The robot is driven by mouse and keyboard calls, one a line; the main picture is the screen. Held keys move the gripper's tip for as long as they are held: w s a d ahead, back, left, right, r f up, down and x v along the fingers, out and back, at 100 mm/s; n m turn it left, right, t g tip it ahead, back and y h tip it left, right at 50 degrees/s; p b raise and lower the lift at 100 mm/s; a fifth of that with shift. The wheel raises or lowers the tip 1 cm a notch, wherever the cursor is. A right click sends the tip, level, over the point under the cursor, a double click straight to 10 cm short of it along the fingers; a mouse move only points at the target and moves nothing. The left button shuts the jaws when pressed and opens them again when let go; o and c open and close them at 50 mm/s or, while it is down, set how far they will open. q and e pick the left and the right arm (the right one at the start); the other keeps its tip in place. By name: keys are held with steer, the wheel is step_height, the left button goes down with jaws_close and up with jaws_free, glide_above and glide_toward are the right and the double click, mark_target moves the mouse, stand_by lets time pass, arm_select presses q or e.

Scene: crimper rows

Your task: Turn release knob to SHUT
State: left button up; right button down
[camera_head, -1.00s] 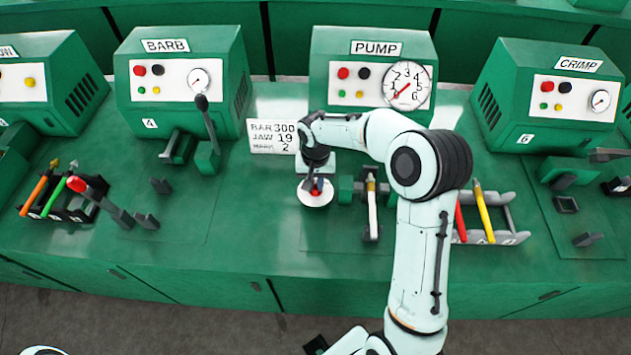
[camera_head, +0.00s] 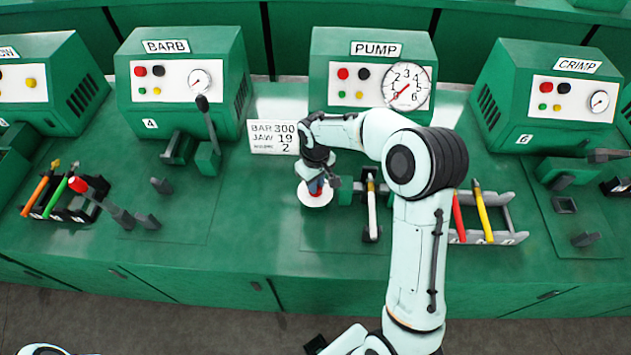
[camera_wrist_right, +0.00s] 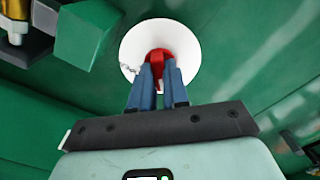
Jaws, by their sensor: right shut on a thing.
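The release knob (camera_wrist_right: 158,57) is red and sits at the middle of a round white disc (camera_wrist_right: 185,35) on the bench in front of the PUMP machine (camera_head: 330,50). My right gripper (camera_wrist_right: 159,68) comes down over the knob, with its two blue fingers shut on it. In the head view the white disc (camera_head: 313,201) shows below my right gripper (camera_head: 316,188), with a little red of the knob visible. The fingers cover most of the knob, and no SHUT mark can be read. My left gripper is not in view.
A white-handled lever (camera_head: 372,218) stands just right of the disc. A rack with red and yellow tools (camera_head: 507,220) lies farther right. A card (camera_head: 273,137) stands left of my right wrist.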

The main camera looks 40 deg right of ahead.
stand_by(0.6)
steer(key=c, duration=1.1)
jaws_free()
steer(key=shift+r, duration=0.15)
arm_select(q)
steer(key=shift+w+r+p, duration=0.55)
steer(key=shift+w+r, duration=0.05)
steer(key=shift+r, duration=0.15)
arm_select(e)
step_height(320, 180, up, 13)
steer(key=shift+r, duration=0.1)
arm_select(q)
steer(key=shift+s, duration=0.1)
